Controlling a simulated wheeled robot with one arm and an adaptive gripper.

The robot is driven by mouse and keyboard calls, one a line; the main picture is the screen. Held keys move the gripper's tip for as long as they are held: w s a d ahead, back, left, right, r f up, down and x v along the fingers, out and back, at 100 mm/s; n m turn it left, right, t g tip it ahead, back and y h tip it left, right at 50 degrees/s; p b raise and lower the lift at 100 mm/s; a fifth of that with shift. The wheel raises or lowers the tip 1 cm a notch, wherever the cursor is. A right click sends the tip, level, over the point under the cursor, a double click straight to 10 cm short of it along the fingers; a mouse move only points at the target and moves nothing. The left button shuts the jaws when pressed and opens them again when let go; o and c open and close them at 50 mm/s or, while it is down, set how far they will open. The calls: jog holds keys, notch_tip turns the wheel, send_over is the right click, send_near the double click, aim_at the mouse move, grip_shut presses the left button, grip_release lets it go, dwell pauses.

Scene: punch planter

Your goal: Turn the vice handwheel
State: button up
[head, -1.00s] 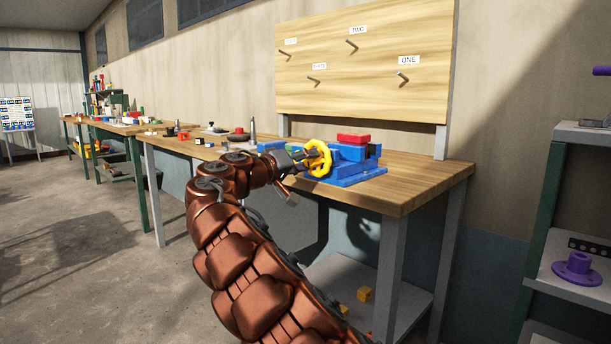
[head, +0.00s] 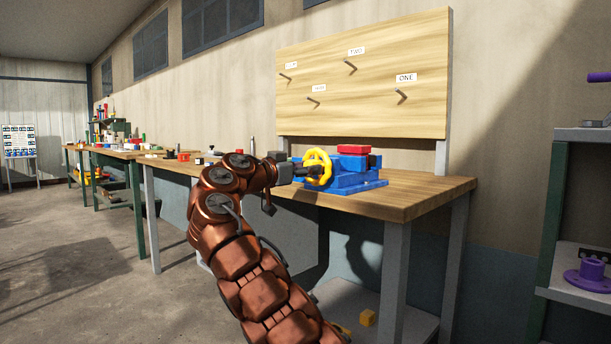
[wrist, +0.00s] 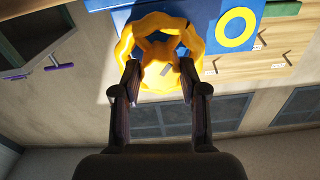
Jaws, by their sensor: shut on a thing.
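The yellow handwheel (head: 318,167) sits on the left-facing end of the blue vice (head: 352,179) on the wooden bench. A red block (head: 354,149) lies on top of the vice. My gripper (head: 299,171) reaches the wheel from the left. In the wrist view the lobed handwheel (wrist: 127,45) fills the top middle, in front of the blue vice body (wrist: 115,14). The two dark fingers of my gripper (wrist: 159,72) are shut on the wheel near its hub. The exact contact is partly hidden by the fingertips.
The wooden bench (head: 425,190) has bare top to the right of the vice. A pegboard (head: 365,80) with labelled pegs stands behind it. A shelf with a purple flanged part (head: 588,276) stands at the right. Small parts line the benches at the left.

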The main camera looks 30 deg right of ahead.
jog(key=shift+m+p, duration=1.25)
jog(key=shift+m, duration=4.75)
jog(key=o, duration=1.1)
jog(key=shift+o, duration=0.2)
jog(key=shift+a, duration=0.1)
jog(key=v, duration=1.2)
